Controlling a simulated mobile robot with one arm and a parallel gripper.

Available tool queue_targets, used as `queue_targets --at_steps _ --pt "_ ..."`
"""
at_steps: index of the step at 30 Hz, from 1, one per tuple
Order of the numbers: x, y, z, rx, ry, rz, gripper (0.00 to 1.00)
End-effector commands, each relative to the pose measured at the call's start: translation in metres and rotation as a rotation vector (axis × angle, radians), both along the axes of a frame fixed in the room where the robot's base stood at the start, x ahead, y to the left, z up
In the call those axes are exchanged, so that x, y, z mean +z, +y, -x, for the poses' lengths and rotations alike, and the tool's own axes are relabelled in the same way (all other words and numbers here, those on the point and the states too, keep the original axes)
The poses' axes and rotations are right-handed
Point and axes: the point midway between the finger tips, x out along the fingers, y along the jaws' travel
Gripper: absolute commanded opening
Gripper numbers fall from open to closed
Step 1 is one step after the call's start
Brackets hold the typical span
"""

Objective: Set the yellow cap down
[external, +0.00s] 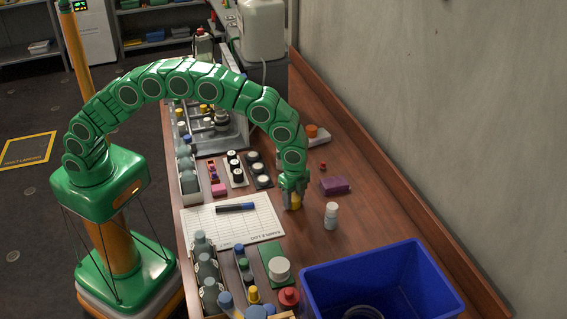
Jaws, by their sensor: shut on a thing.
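The yellow cap (295,202) is between the fingers of my gripper (293,200), which is shut on it. My gripper points down at the wooden bench, to the right of the sample log sheet (262,226). The fingers partly hide the cap. I cannot tell whether the cap touches the bench or is a little above it. A white bottle (331,217) stands upright a short way to the right, apart from my gripper.
A blue bin (383,254) stands at the front right. A purple block (335,185) and a tray with an orange-topped item (312,131) lie farther back. Several bottles and jars crowd the front left. Bare bench (375,218) lies right of the white bottle.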

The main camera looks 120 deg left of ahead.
Motion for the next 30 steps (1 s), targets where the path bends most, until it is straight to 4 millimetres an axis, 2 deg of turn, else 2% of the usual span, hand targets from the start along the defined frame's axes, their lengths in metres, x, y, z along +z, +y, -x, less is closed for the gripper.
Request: queue_targets --at_steps 2,3,8,20,26,30 --pt "-0.002 0.0 0.0 0.0 0.001 0.0 0.19" --pt "-0.003 0.0 0.0 0.0 0.001 0.0 0.48" --pt "-0.002 0.0 0.0 0.0 0.001 0.0 0.73" --pt "0.001 0.0 0.0 0.0 0.0 0.0 0.73" --pt "0.017 0.0 -0.001 0.0 -0.002 -0.001 0.73" --pt "0.039 0.0 0.0 0.0 0.0 0.0 0.73"
